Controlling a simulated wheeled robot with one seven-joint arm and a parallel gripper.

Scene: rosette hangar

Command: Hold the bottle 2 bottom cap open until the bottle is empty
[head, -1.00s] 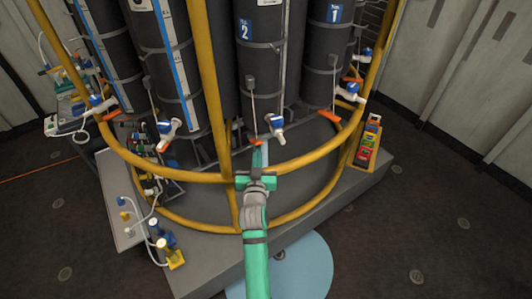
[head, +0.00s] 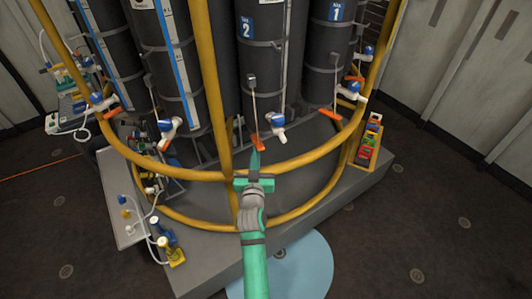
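Bottle 2 (head: 262,75) is a dark upright cylinder with a blue "2" label, standing behind a yellow rail. At its bottom are a thin rod, an orange cap piece (head: 258,144) and a blue and white valve (head: 275,121). My gripper (head: 256,160), green, reaches over the rail with its tip just below the orange piece. I cannot tell whether they touch. The fingers are too small and seen from behind, so whether they are open or shut is unclear. The liquid level in the bottle does not show.
Yellow rails (head: 180,174) curve in front of the bottles. Bottle 1 (head: 328,70) stands to the right, with its own valve and orange piece. A grey platform (head: 210,250) lies below. A rack of coloured boxes (head: 368,142) stands at right. The floor at right is open.

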